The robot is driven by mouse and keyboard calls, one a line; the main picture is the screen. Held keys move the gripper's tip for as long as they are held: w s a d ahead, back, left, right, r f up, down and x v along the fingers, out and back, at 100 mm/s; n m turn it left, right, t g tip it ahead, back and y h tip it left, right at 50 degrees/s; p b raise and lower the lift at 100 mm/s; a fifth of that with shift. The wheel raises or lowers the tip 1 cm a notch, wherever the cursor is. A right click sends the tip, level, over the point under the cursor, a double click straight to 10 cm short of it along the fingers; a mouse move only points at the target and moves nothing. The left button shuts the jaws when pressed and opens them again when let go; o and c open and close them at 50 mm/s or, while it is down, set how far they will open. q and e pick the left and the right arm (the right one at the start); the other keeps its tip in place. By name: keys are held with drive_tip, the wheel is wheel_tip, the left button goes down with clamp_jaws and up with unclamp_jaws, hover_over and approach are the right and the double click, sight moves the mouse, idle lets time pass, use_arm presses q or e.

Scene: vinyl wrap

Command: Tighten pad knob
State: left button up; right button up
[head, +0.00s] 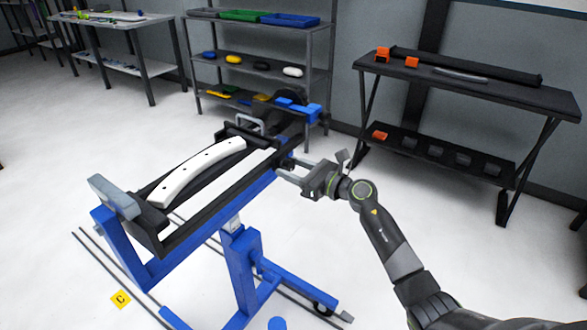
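A blue stand (243,262) carries a black frame (212,208) with a long white curved part (198,171) lying along it. A grey pad (114,196) is at the near left end, and blue-and-black clamp parts (298,108) are at the far end. A small dark knob-like piece (287,160) sits on the frame's right side; its detail is too small to make out. My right gripper (284,171) points left at this side, its two fingers apart, close to the knob-like piece. I cannot tell whether they touch it. My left gripper is not in view.
A dark table (470,84) with orange blocks stands at the back right. A shelf rack (262,60) with bins stands behind the stand, and another table (110,20) is at the back left.

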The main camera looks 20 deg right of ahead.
drive_tip(key=c, duration=0.5)
drive_tip(key=shift+c, duration=0.2)
